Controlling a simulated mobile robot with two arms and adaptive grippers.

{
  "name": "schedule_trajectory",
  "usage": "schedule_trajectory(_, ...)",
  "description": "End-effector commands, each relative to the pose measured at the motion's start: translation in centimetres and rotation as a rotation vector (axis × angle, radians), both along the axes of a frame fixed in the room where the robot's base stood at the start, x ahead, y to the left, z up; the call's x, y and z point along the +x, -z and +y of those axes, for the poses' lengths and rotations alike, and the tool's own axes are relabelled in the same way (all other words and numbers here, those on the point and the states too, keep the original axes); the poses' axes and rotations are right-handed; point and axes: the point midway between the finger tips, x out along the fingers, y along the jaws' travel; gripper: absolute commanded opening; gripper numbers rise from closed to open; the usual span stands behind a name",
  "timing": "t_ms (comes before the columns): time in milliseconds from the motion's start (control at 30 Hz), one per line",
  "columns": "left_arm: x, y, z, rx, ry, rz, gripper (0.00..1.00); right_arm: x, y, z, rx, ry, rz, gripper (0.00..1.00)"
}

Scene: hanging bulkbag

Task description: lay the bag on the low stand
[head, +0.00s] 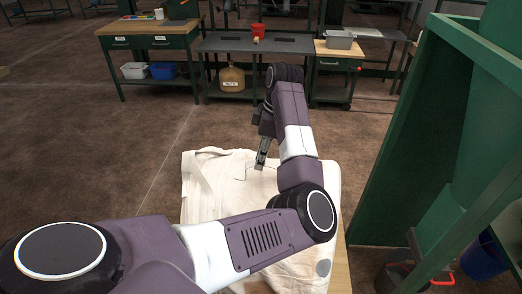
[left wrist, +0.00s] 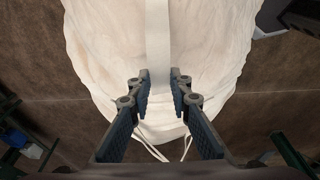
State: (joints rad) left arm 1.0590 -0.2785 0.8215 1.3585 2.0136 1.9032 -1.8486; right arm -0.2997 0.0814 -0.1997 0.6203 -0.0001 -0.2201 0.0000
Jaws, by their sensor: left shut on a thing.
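The cream cloth bag (head: 205,180) is spread below my left arm, which hides much of it. A narrow pale wooden edge (head: 341,272), likely the low stand, shows beside the bag's right side; the rest is hidden. My left gripper (head: 260,164) points down at the bag's far part. In the left wrist view the bag (left wrist: 200,30) fills the middle, and a cloth strap (left wrist: 158,45) runs down between the fingers of my left gripper (left wrist: 160,82). The gripper is shut on the bag, apparently at this strap. My right gripper is not in view.
A green metal frame (head: 400,150) stands close on the right, with a blue bucket (head: 484,258) at its foot. Workbenches (head: 150,40) line the back. The brown floor (head: 90,150) on the left is clear.

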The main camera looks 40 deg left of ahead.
Motion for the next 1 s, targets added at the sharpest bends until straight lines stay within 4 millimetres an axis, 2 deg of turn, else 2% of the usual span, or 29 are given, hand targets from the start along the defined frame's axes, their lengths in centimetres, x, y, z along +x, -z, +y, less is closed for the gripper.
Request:
schedule_trajectory(133,0.2,-0.2,0.0,0.003,0.000,-0.007,0.00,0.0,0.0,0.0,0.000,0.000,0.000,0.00)
schedule_trajectory(167,0.0,0.2,0.0,0.000,0.000,0.000,0.20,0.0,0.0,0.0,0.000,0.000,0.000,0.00)
schedule_trajectory(300,0.0,0.2,0.0,0.000,0.001,0.000,0.36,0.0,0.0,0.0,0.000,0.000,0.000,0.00)
schedule_trajectory(667,0.2,-0.4,-0.1,0.000,0.001,-0.002,0.36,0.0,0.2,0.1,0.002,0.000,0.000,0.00)
schedule_trajectory(767,0.3,-1.6,-0.4,0.000,0.002,-0.004,0.36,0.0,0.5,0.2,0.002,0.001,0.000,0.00)
schedule_trajectory(1000,0.9,-6.7,-1.4,0.000,0.002,-0.007,0.36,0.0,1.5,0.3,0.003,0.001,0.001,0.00)
